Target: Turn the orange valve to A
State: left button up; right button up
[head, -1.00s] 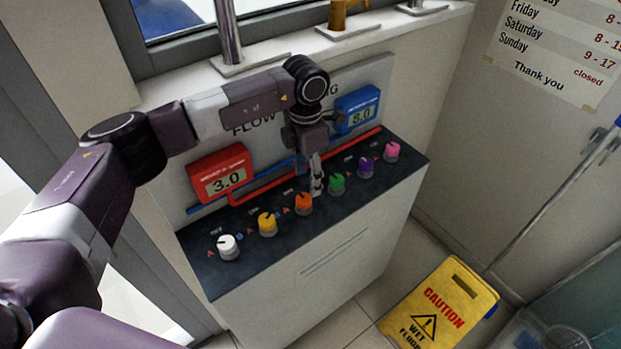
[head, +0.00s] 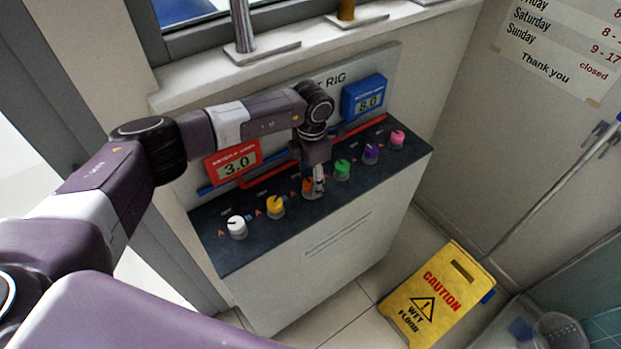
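The orange valve (head: 307,186) is a small knob in the row on the dark top of the test rig cabinet (head: 262,240). It stands between the yellow knob (head: 276,205) and the green knob (head: 342,168). My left gripper (head: 318,190) points down right at the orange valve and covers its right part. I cannot tell whether the fingers touch the valve or how far apart they are. The valve's pointer and its letter marks are hidden or too small to read. My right gripper is not in view.
A white knob (head: 237,227) is at the left end; purple (head: 370,152) and pink (head: 397,139) knobs are at the right. A red display (head: 232,162) reads 3.0; a blue display (head: 364,98) reads 8.0. A yellow caution sign (head: 438,296) stands on the floor at right.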

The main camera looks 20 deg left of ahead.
pick_arm(q)
jog(key=c, duration=1)
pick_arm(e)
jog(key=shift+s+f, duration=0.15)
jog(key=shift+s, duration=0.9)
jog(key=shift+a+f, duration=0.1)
pick_arm(q)
jog(key=shift+w+f+n+b, duration=0.1)
jog(key=shift+n+b, duration=0.6)
jog(key=shift+n, duration=0.1)
jog(key=n+b, duration=0.2)
jog(key=n, duration=0.1)
jog(key=n+b, duration=0.2)
jog(key=n, duration=0.2)
jog(key=shift+n+b, duration=0.6)
jog(key=shift+n, duration=1)
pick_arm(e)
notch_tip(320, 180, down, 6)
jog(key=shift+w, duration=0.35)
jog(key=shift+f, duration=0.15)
pick_arm(q)
jog(key=shift+r, duration=0.2)
